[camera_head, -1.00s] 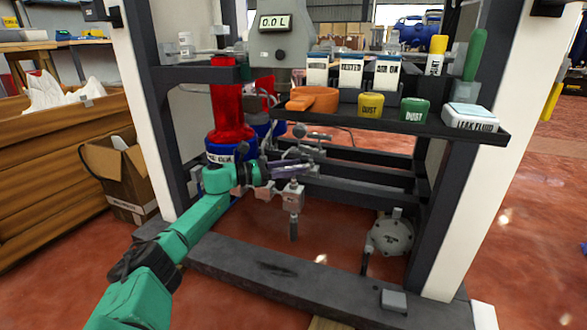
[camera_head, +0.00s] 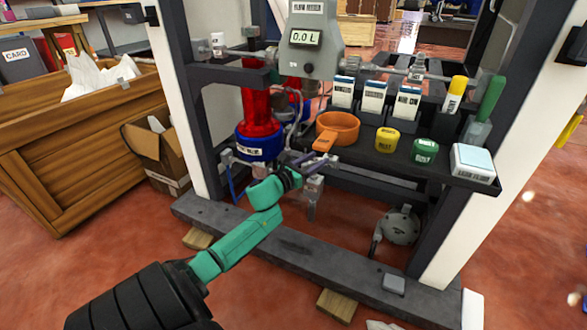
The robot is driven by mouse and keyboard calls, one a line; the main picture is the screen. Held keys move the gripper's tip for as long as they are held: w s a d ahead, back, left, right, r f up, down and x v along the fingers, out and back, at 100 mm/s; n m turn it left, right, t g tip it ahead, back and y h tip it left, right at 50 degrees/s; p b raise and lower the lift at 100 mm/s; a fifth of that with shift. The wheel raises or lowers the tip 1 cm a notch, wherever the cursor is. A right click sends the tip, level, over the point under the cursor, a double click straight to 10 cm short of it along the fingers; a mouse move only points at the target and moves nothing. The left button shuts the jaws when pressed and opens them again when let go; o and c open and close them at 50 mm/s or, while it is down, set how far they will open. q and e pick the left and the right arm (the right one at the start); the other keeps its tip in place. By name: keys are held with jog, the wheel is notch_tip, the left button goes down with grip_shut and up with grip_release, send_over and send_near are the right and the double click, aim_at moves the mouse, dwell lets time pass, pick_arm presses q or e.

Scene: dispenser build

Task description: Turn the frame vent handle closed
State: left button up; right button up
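My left gripper (camera_head: 318,162) is at the end of the green arm, inside the dark frame and just below the shelf with the orange cup. Its fingers are small and partly overlap the grey fitting behind them, so I cannot tell whether they are open or shut, or whether they touch it. A grey valve-like fitting (camera_head: 312,197) hangs right below the gripper. A round grey fitting (camera_head: 402,226) with a short downward lever (camera_head: 376,242) sits low at the right of the frame. I cannot tell which part is the frame vent handle. My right gripper is not in view.
The shelf carries an orange cup (camera_head: 338,127), a yellow jar (camera_head: 387,139), a green jar (camera_head: 425,150) and a white box (camera_head: 473,163). A red and blue cylinder (camera_head: 258,146) stands left of the gripper. The frame's dark base beam (camera_head: 300,247) crosses in front.

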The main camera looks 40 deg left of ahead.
pick_arm(q)
jog(key=shift+d+f+n+y+b, duration=0.15)
jog(key=shift+n+y+b, duration=0.2)
jog(key=shift+n+y, duration=0.55)
jog(key=n+g+y+b, duration=0.1)
jog(key=n+y+b, duration=0.1)
jog(key=y, duration=0.2)
jog(key=shift+f, duration=0.2)
jog(key=p+v, duration=0.5)
jog(key=v, duration=0.9)
jog(key=s+d+f+n+g+h+p, duration=0.2)
jog(key=s+d+n+g+p, duration=0.3)
jog(key=n+p, duration=0.5)
jog(key=s+d+f+n+g+h+p, duration=0.2)
jog(key=s+d+n+g+p, duration=0.3)
jog(key=p, duration=2)
jog(key=s+d+n+h, duration=0.1)
jog(key=s+d+n, duration=0.1)
jog(key=n, duration=0.3)
jog(key=shift+s+d+f+p, duration=0.25)
jog(key=shift+s+d+p, duration=0.1)
jog(key=shift+s, duration=0.45)
